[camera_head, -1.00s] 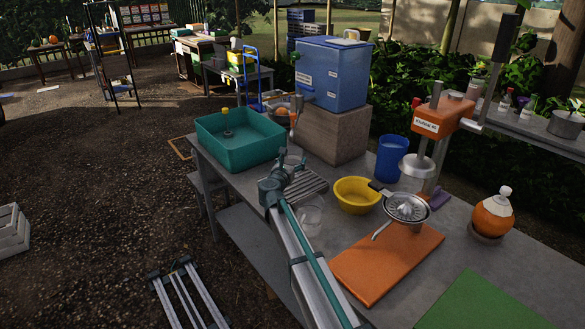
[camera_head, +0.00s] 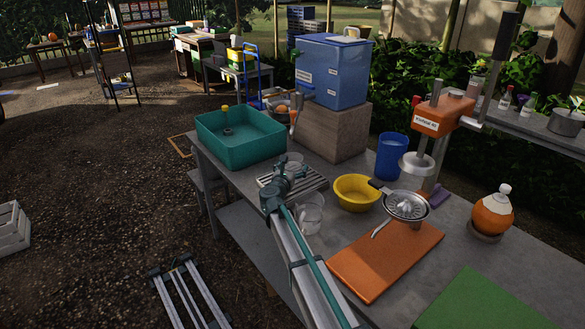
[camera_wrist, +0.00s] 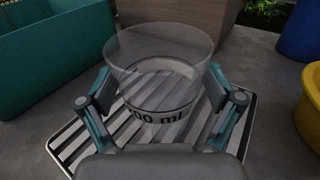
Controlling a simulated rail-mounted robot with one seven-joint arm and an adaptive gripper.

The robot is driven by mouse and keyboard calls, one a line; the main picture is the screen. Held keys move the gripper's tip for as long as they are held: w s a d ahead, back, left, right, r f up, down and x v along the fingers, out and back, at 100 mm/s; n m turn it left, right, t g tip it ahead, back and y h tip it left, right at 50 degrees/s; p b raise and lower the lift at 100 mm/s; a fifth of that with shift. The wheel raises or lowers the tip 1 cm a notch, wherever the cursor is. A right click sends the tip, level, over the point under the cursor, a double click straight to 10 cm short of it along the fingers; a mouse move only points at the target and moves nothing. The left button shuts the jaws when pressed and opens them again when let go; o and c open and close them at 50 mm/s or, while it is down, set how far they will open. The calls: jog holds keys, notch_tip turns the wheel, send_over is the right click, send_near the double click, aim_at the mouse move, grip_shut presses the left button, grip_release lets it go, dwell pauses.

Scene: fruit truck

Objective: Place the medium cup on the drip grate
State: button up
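A clear cup (camera_wrist: 158,62) with a dark "00 ml" marking, its first digit hidden, shows in the wrist view, upright and between my fingers. It also shows faintly past my gripper in the head view (camera_head: 294,159). My gripper (camera_wrist: 160,98) has a pad against each side of this cup and appears shut on it. In the head view my gripper (camera_head: 289,178) is over the slatted drip grate (camera_head: 313,182). The grate (camera_wrist: 70,149) lies under the cup in the wrist view. I cannot tell whether the cup's base touches the slats.
Another clear cup (camera_head: 309,215) stands close beside my arm. A teal basin (camera_head: 240,151) is to the left, and a blue dispenser (camera_head: 333,75) on a wooden block (camera_head: 331,132) is behind. A yellow bowl (camera_head: 356,193) and blue cup (camera_head: 391,157) are to the right.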

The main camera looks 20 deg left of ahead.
jog(key=shift+r, duration=0.15)
jog(key=s, duration=0.4)
jog(key=s+b, duration=0.1)
jog(key=s, duration=0.7)
jog(key=shift+d+r, duration=0.35)
jog(key=shift+d, duration=0.05)
